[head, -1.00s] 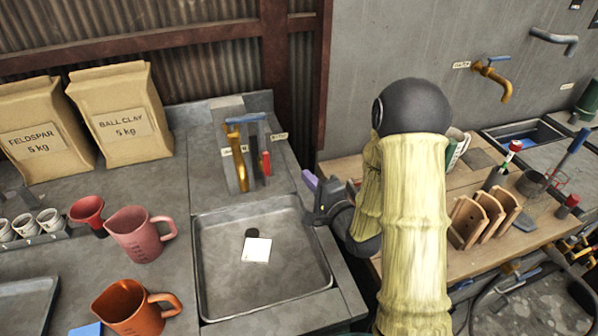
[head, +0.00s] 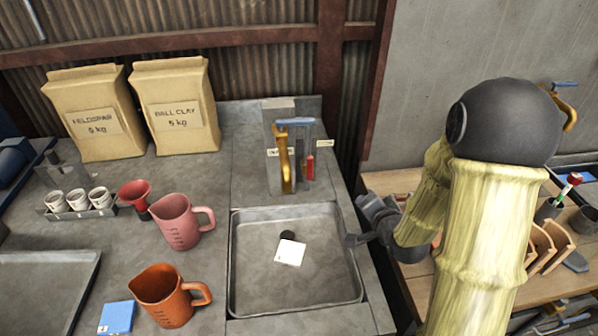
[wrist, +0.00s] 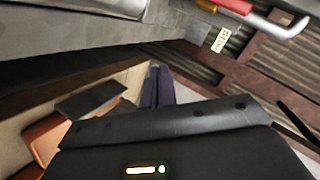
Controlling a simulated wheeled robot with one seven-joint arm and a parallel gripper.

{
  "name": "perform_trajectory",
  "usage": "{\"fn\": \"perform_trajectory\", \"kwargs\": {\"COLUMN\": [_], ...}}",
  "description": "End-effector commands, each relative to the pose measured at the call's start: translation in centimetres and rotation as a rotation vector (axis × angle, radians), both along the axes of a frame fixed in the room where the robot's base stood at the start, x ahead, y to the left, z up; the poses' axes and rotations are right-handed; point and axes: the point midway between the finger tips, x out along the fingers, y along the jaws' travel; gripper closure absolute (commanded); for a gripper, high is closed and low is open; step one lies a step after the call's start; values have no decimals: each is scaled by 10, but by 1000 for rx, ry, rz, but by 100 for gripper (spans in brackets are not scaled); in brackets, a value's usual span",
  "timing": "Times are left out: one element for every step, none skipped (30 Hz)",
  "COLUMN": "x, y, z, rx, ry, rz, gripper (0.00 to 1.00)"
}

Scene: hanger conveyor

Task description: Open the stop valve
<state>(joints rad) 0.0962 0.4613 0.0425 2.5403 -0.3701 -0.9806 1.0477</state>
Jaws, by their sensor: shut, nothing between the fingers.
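A brass fitting (head: 285,163) with a blue lever (head: 294,122) stands behind the sink tray in the head view. A red-handled piece (head: 309,167) is right of it, and small labels sit on either side, too small to read there. I cannot tell which part is the stop valve. My gripper (head: 357,240) hangs beside the tray's right rim, in front of and right of the fitting, apart from it. In the wrist view its dark fingers (wrist: 158,82) are together and empty. A white tag (wrist: 221,40) and a red-and-yellow part (wrist: 236,5) show at the top.
The sink tray (head: 240,285) holds a white square (head: 290,254) and a dark round piece. A pink jug (head: 178,222), an orange jug (head: 165,297) and clay bags stand left. A wooden bench (head: 400,183) lies right. My arm hides part of the wall and bench.

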Motion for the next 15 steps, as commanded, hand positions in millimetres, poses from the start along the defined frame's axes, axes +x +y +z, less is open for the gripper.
{"fn": "perform_trajectory", "kwargs": {"x": [-5, -9, -14, -19, -24, -31, -37, -43, -52, -59, -67, -77, -85, -93, -105], "y": [-5, -8, -12, -15, -18, -22, -25, -28, -31, -33, -34, -38, -39, -41, -42], "z": [1, 0, -2, -3, -3, -4, -4, -4, -4, -4, -4, -3, -3, -2, 0], "rx": [-83, -134, -197, -243, -286, -343, -383, -421, -469, -502, -534, -572, -599, -624, -653], "ry": [32, 56, 90, 117, 144, 181, 210, 239, 279, 310, 340, 382, 413, 443, 484], "rz": [8, 15, 25, 35, 45, 61, 76, 92, 116, 134, 156, 184, 209, 234, 272], "gripper": [100, 100, 100, 100, 100, 100, 100, 100, 100, 100, 100, 100, 100, 100, 100]}}
